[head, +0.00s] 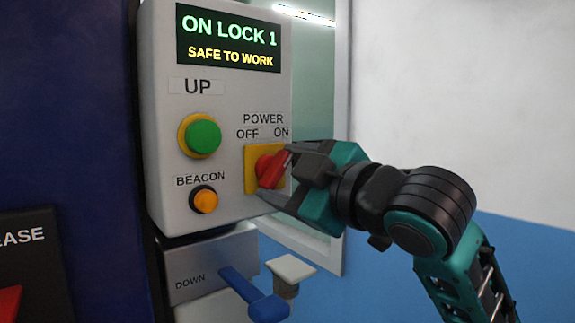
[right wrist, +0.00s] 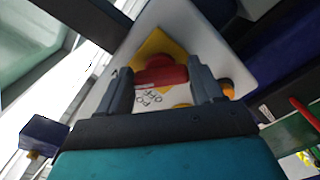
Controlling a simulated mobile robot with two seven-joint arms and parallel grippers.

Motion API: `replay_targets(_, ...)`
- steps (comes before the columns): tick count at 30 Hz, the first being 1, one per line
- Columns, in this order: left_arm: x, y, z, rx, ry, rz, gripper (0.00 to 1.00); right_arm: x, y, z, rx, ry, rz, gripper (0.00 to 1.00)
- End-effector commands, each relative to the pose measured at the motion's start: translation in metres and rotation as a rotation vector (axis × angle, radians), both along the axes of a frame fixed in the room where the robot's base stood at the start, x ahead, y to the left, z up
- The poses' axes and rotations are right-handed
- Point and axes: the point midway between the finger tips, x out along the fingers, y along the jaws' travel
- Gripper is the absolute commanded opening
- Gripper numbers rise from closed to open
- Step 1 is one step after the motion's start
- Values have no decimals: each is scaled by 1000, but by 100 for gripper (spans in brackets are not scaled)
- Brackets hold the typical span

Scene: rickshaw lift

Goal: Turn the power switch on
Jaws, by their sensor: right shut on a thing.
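The red power switch (head: 268,171) sits on a yellow plate (head: 249,166) on the grey control panel, below the words POWER, OFF and ON. Its handle is tilted, with its upper end leaning right toward ON. My right gripper (head: 275,173) comes in from the right, with one finger above and one below the handle, and is shut on it. In the right wrist view the red switch (right wrist: 160,74) lies between the two fingers (right wrist: 163,88). The fingers hide part of the plate. My left gripper is not in view.
A green UP button (head: 203,136) and an orange BEACON button (head: 205,200) are left of the switch. A lit display (head: 229,40) reads ON LOCK 1, SAFE TO WORK. A blue lever (head: 252,294) juts out below, by the DOWN label. Open room lies to the right.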

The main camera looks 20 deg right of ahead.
Motion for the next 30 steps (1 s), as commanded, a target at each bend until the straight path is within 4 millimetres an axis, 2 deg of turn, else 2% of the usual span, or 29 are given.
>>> replay_targets(17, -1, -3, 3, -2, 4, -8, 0, 0, 0, -2, 29, 16, -1, 36)
replay_targets(18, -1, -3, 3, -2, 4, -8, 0, 0, 0, -2, 28, 15, -1, 70)
replay_targets(25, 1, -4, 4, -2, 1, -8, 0, 0, 0, -1, 28, 13, 0, 92)
replay_targets(30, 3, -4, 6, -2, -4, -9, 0, 0, 0, -1, 28, 12, 0, 92)
